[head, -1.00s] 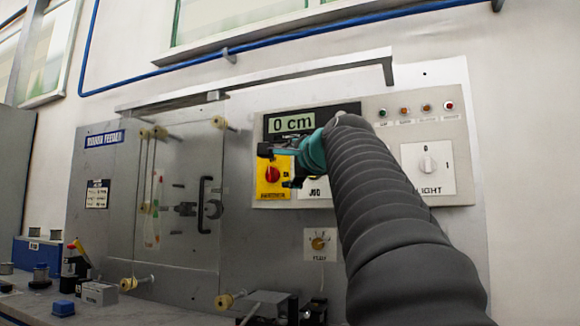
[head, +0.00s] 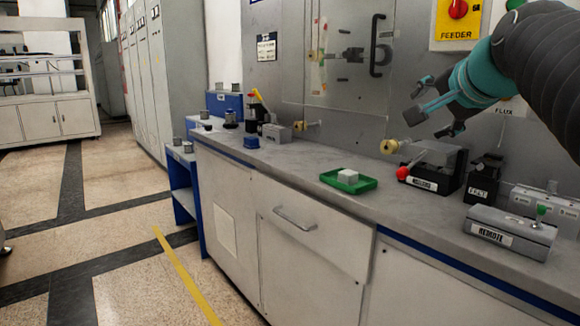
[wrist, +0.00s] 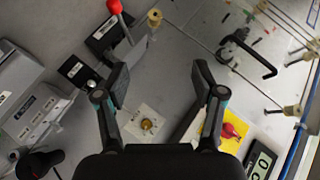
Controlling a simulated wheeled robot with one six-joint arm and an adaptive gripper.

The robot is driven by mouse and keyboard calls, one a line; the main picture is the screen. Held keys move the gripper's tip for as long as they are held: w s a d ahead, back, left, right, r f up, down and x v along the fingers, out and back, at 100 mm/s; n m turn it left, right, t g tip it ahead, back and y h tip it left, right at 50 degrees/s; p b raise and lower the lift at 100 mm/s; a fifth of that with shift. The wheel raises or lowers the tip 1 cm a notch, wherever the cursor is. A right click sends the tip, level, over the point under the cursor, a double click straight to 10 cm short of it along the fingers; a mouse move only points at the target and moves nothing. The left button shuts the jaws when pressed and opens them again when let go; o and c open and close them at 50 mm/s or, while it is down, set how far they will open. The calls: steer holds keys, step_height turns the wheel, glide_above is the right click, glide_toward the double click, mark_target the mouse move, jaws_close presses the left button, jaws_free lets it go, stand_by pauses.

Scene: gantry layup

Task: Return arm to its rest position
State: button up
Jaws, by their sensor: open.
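My gripper (head: 440,105) is in the upper right of the head view, on my dark ribbed arm with a teal wrist. It is open and empty, held in the air above the worktop and in front of the grey panel. In the wrist view my gripper's two fingers (wrist: 160,85) are spread apart with nothing between them. Beyond them are a small brass-coloured knob (wrist: 147,124) on a white plate and the yellow feeder plate with its red switch (wrist: 230,131).
The grey worktop (head: 290,160) carries a green tray (head: 335,182) with a white block, a red-knobbed lever box (head: 425,176) and a remote box (head: 505,232) with a green-tipped stick. A clear door (head: 345,60) is on the panel. Open floor (head: 110,200) lies left.

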steer(key=s+a+f+n+g, duration=0.2)
steer(key=s+f, duration=0.5)
steer(key=f, duration=0.5)
steer(key=s+a+f+n+g, duration=0.3)
steer(key=s+f+n, duration=0.3)
steer(key=f, duration=0.6)
steer(key=s+a+f+n+g, duration=0.2)
steer(key=s+a+f+n, duration=0.2)
steer(key=s+f, duration=0.4)
step_height(320, 180, down, 4)
steer(key=shift+f, duration=0.25)
